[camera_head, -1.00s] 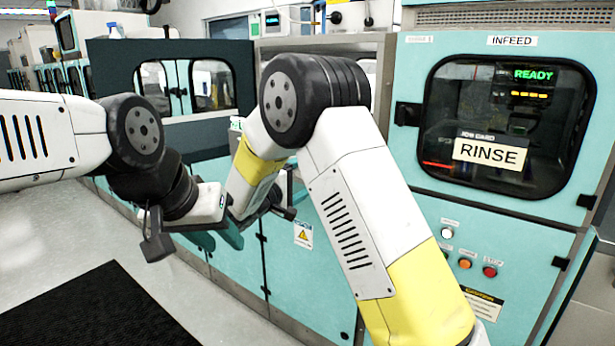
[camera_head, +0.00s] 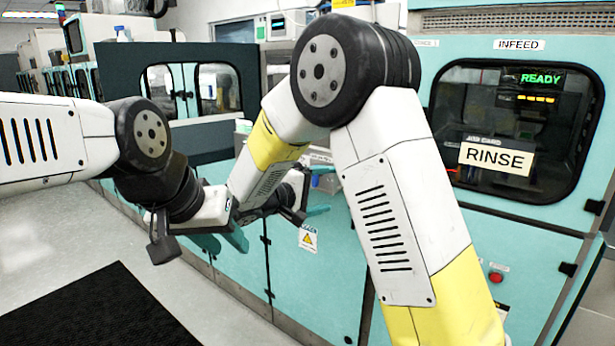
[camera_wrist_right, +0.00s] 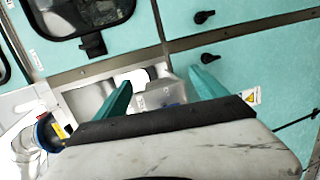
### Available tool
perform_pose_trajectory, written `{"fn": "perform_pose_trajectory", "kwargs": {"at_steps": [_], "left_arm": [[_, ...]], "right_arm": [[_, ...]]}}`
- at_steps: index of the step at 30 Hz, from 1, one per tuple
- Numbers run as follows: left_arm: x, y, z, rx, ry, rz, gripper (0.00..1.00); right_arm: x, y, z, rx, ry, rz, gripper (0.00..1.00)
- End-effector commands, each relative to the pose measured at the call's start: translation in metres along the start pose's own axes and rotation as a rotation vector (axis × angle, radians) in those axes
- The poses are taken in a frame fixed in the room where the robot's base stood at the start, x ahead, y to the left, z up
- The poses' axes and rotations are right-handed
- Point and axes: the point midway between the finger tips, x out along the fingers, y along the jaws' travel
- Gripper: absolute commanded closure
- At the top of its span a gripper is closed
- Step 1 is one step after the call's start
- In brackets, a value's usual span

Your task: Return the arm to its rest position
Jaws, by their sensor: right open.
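My right arm rises through the middle of the head view, bent at a large dark elbow joint. Its gripper (camera_head: 308,208) is low behind the forearm, in front of the teal machine fronts, and partly hidden. In the right wrist view the right gripper (camera_wrist_right: 158,78) has two teal fingers spread apart, with nothing held between them. My left arm comes in from the left edge. Its gripper (camera_head: 220,242) points down beside the right forearm, with teal fingers showing in part; its opening is unclear.
The teal infeed machine (camera_head: 520,225) with a RINSE card (camera_head: 495,158) stands at right, its display reading READY. More machine fronts run behind my arms. A black mat (camera_head: 90,310) lies on the grey floor at lower left. A clear box (camera_wrist_right: 165,92) shows beyond the right fingers.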

Motion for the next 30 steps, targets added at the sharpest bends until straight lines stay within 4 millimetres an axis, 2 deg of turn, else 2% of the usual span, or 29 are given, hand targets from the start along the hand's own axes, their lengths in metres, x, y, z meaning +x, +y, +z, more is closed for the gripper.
{"fn": "perform_pose_trajectory", "kwargs": {"at_steps": [1, 3, 5, 6, 9, 12, 15, 19, 24, 30], "left_arm": [[0.000, 0.000, 0.000, 0.000, 0.000, 0.000, 0.64], [0.000, 0.000, 0.000, 0.000, 0.000, 0.000, 0.64], [0.000, 0.000, 0.000, 0.000, 0.000, 0.000, 0.64], [0.000, 0.000, 0.000, 0.000, 0.000, 0.000, 0.64], [0.000, 0.000, 0.000, 0.000, 0.000, 0.000, 0.64], [0.000, 0.000, 0.000, 0.000, 0.000, 0.000, 0.64], [0.000, 0.000, 0.000, 0.000, 0.000, 0.000, 0.64], [0.000, 0.000, 0.000, 0.000, 0.000, 0.000, 0.64], [0.000, 0.000, 0.000, 0.000, 0.000, 0.000, 0.64], [0.000, 0.000, 0.000, 0.000, 0.000, 0.000, 0.64]], "right_arm": [[0.014, 0.008, 0.032, 0.021, -0.065, -0.080, 0.18], [0.025, 0.009, 0.076, 0.044, -0.149, -0.213, 0.18], [0.029, 0.006, 0.112, 0.071, -0.206, -0.331, 0.18], [0.028, 0.004, 0.134, 0.094, -0.238, -0.409, 0.18], [0.019, -0.004, 0.182, 0.169, -0.290, -0.597, 0.18], [0.001, -0.011, 0.219, 0.269, -0.307, -0.774, 0.18], [-0.022, -0.016, 0.245, 0.392, -0.290, -0.930, 0.18], [-0.056, -0.016, 0.265, 0.579, -0.224, -1.091, 0.18], [-0.090, -0.006, 0.272, 0.811, -0.102, -1.205, 0.18], [-0.108, 0.005, 0.272, 0.963, -0.005, -1.237, 0.18]]}}
